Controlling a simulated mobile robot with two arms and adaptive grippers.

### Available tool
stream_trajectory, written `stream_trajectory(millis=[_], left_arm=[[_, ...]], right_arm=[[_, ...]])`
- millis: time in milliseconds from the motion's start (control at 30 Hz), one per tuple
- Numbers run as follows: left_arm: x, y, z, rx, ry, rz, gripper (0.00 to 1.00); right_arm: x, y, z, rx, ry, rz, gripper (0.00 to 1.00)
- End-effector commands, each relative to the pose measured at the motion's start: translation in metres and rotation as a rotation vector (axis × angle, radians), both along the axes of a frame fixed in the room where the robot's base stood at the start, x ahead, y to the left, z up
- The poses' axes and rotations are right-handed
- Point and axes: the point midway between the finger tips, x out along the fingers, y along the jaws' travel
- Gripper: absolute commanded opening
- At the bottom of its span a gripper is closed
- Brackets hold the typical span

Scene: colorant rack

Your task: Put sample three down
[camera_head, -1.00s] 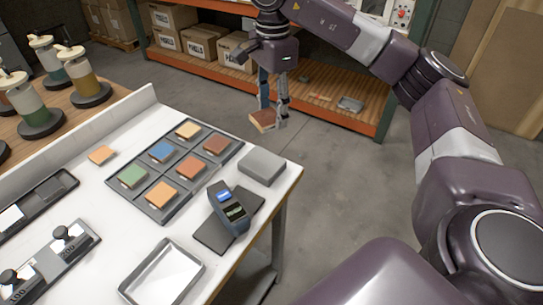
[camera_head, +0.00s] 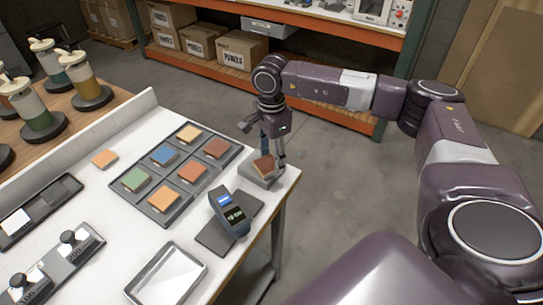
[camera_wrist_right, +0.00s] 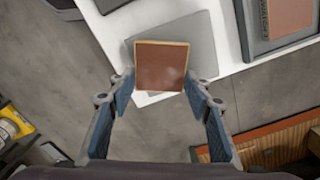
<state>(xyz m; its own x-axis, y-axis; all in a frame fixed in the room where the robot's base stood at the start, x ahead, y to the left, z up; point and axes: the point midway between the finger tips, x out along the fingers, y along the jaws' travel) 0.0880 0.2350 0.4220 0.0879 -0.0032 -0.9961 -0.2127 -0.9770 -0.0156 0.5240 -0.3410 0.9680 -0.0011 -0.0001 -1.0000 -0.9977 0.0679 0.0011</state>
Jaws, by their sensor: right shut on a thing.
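My right gripper (camera_head: 273,160) is shut on a reddish-brown square sample (camera_head: 263,166) with a light rim. The sample is over the grey block (camera_head: 258,180) at the table's far right corner; I cannot tell whether they touch. In the right wrist view the sample (camera_wrist_right: 161,66) lies between the fingertips (camera_wrist_right: 158,84), with the grey block (camera_wrist_right: 188,38) behind it, turned at an angle to it. No readable mark shows which sample this is. My left gripper is out of view.
A grey tray (camera_head: 172,185) with several coloured samples stands left of the block. A handheld device (camera_head: 232,213) is on a dark pad (camera_head: 213,240) in front. A loose orange tile (camera_head: 104,159) and an empty shallow tray (camera_head: 166,274) are on the white table (camera_head: 120,215).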

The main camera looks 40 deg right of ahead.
Motion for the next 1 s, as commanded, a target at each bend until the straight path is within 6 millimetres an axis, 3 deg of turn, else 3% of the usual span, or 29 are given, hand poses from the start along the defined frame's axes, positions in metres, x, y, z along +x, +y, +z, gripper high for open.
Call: stream_trajectory(millis=[267,300,433,833,1000], left_arm=[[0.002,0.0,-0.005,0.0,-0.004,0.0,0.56],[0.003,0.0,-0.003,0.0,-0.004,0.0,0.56],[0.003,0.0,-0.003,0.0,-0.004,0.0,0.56],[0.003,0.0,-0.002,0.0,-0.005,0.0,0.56],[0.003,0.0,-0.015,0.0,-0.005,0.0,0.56]], right_arm=[[0.0,0.0,-0.005,0.0,0.0,0.001,0.25],[0.0,0.0,-0.003,0.0,0.0,0.001,0.5],[0.0,0.0,-0.003,0.0,0.0,0.001,0.63],[0.001,0.0,0.005,0.001,-0.003,0.0,0.63],[0.002,0.001,0.035,0.001,-0.007,0.001,0.63]])
